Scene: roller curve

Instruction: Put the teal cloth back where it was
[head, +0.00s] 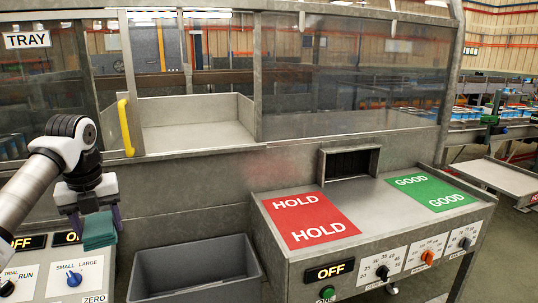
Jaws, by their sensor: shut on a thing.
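The teal cloth (99,232) is a small folded block at the lower left of the head view. My gripper (96,214) points down and is shut on it, with dark fingers at either side. The cloth is over or just in front of the left control panel (38,268). I cannot tell whether it touches the panel. The place where the cloth was before is not marked in this view.
An empty grey bin (195,270) stands right of the cloth. Further right is a metal counter with a red HOLD mat (310,218) and a green GOOD mat (432,192). A yellow handle (126,126) sits by the open tray bay (198,138) behind.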

